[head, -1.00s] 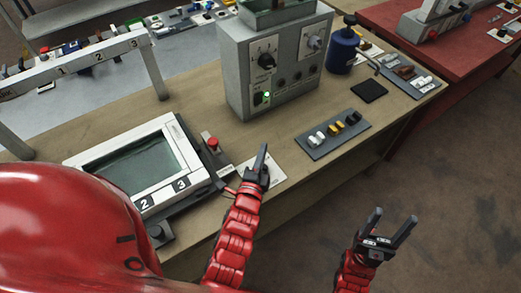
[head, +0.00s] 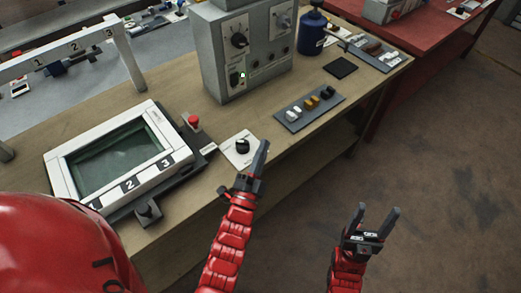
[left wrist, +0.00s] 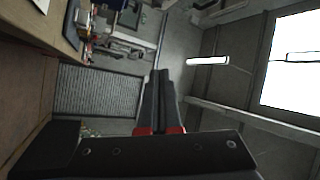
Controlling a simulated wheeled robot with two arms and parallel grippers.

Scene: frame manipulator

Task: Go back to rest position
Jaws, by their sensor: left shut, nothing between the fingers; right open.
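My left gripper (head: 262,153) is shut and empty. In the head view it is just in front of a white plate with a black knob (head: 242,147), at the front edge of the wooden workbench (head: 190,195). In the left wrist view its closed fingers (left wrist: 159,100) point into the open room, with nothing between them. My right gripper (head: 377,215) is open and empty, over the bare floor to the right of the bench.
A framed screen (head: 115,160) and a red button (head: 194,121) are on the bench. A grey control box (head: 240,55), a blue canister (head: 312,33) and a switch panel (head: 309,108) stand behind. A red table (head: 425,50) is at the back right. The floor (head: 450,190) is clear.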

